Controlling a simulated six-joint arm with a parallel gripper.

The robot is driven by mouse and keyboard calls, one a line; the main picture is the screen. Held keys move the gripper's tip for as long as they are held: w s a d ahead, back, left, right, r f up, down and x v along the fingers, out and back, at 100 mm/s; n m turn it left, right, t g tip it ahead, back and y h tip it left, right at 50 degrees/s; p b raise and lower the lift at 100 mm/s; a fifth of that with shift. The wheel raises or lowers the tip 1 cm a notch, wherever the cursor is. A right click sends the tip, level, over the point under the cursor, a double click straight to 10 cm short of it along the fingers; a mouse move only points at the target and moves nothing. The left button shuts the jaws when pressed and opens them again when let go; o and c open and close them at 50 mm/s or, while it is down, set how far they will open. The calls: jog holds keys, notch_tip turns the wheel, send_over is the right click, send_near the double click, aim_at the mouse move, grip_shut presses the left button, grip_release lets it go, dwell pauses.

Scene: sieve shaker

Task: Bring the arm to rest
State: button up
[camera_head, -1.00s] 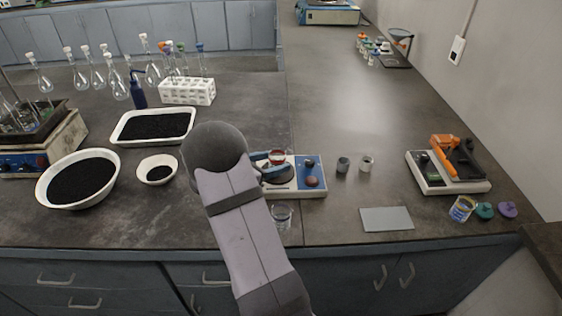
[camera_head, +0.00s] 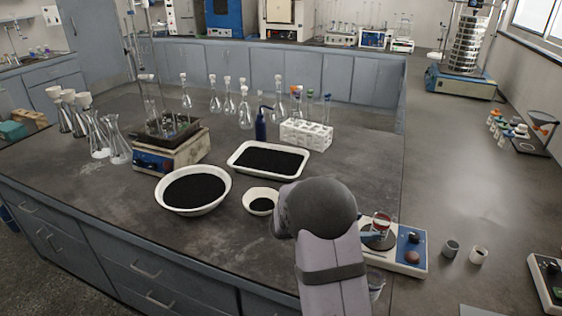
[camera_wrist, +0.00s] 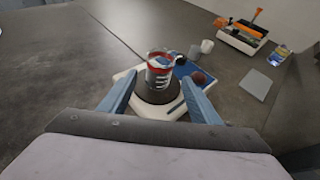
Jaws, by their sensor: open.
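My gripper (camera_wrist: 158,98) is open, with its two blue fingers apart on either side of the view and nothing held between them. Past the fingertips a small glass beaker with red contents (camera_wrist: 159,68) stands on the dark round plate (camera_wrist: 158,93) of a white and blue device. In the head view my grey arm rises from the bottom and hides most of my gripper. The beaker (camera_head: 381,221) shows just right of the arm, on the device (camera_head: 411,257). I cannot tell the exact gap between fingers and beaker.
Two small cups (camera_head: 451,249) stand right of the device. A white bowl of black grains (camera_head: 262,190), a larger bowl (camera_head: 165,203) and a tray (camera_head: 236,163) lie left of the arm. A sieve shaker (camera_head: 463,80) stands at the back right. The right bench has bare room.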

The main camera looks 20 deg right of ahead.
jog(key=s+a+m+y+p, duration=0.2)
jog(key=s+a+m+y, duration=0.3)
jog(key=a, duration=0.5)
jog(key=s+a+r+m+y+p, duration=0.1)
jog(key=s+a+m+y+p, duration=0.25)
jog(key=s+a+m, duration=0.55)
jog(key=s+a+m+y+p, duration=0.25)
jog(key=a+m+y, duration=0.2)
jog(key=a, duration=0.75)
notch_tip(320, 180, down, 14)
jog(key=b, duration=1.5)
jog(key=shift+s, duration=0.35)
jog(key=shift+n, duration=0.25)
jog(key=shift+c, duration=0.6)
